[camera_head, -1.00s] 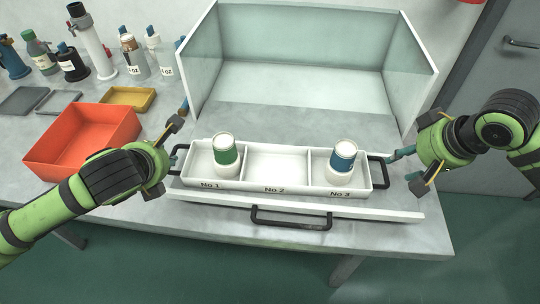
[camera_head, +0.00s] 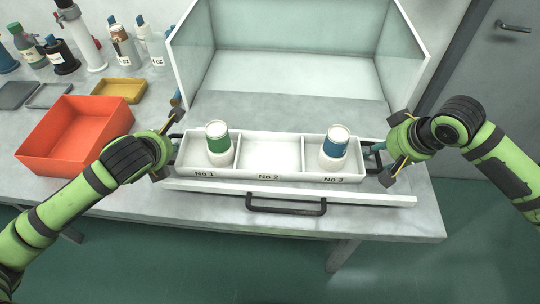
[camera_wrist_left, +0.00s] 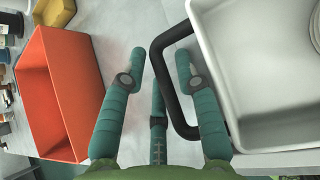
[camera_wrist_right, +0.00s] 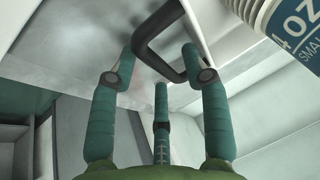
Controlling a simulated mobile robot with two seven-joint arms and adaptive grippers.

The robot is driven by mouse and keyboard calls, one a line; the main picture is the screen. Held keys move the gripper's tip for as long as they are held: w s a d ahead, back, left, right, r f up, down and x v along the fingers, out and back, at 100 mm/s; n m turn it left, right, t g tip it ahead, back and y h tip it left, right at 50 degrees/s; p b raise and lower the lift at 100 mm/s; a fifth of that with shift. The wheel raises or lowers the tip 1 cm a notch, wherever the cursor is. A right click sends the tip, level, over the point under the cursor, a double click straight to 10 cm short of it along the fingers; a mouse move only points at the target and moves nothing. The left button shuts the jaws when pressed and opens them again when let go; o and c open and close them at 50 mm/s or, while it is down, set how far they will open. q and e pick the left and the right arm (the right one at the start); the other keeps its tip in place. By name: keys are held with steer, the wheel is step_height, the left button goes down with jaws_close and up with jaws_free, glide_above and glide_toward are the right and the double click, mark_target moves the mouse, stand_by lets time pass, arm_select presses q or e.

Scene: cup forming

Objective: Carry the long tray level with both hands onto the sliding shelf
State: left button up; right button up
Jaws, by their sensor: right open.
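The long white tray (camera_head: 270,177) stands level at the front of the worktop, with three compartments marked No 1, No 2 and No 3. A green-banded cup (camera_head: 217,143) is in No 1 and a blue-banded cup (camera_head: 335,147) in No 3; No 2 is empty. The sliding shelf (camera_head: 400,200) shows as a white board with a dark front handle (camera_head: 285,207), along the tray's front side. My left gripper (camera_wrist_left: 160,58) is open, its fingers on either side of the tray's left handle (camera_wrist_left: 158,42). My right gripper (camera_wrist_right: 158,58) is open around the right handle (camera_wrist_right: 143,45).
A white-walled, open-fronted enclosure (camera_head: 175,70) stands behind the tray. An orange bin (camera_head: 75,135), a yellow tray (camera_head: 118,90) and several bottles stand on the worktop at left. A grey door (camera_head: 490,90) is at right.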

arm_select(q)
steer(key=c, duration=0.3)
arm_select(e)
steer(key=c, duration=0.3)
arm_select(q)
jaws_close()
arm_select(e)
jaws_close()
arm_select(q)
steer(key=shift+r, duration=0.2)
arm_select(e)
steer(key=shift+r, duration=0.2)
